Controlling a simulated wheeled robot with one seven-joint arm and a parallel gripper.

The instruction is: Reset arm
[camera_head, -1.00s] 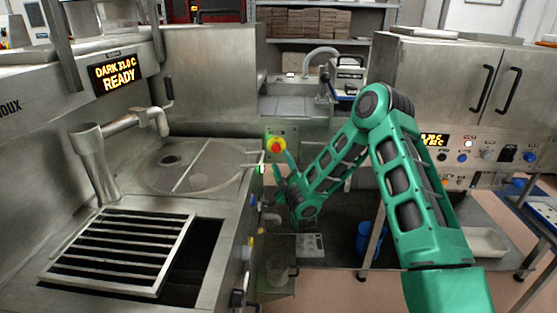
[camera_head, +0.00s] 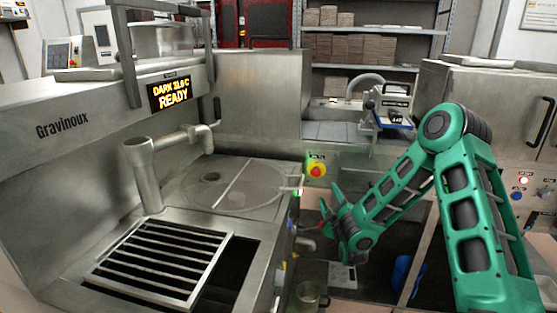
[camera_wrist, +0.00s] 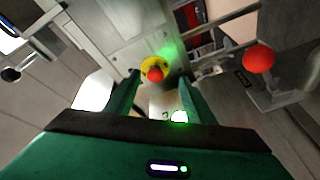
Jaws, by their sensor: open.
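My green arm reaches in from the right in the head view, folded at its elbow. My gripper (camera_head: 328,212) is held in the air just right of the steel machine (camera_head: 60,180), near its front right corner. In the wrist view my gripper (camera_wrist: 158,84) shows two green fingers spread apart with nothing between them. Beyond the fingertips is a red button on a yellow base (camera_wrist: 155,69). The same red button (camera_head: 316,169) shows in the head view, a little above my gripper. I cannot tell whether a finger touches anything.
A slatted grate (camera_head: 165,262) and a round lid (camera_head: 233,188) lie on the machine top. A red knob (camera_wrist: 258,59) shows at the right of the wrist view. A blue bucket (camera_head: 401,275) stands low behind my arm.

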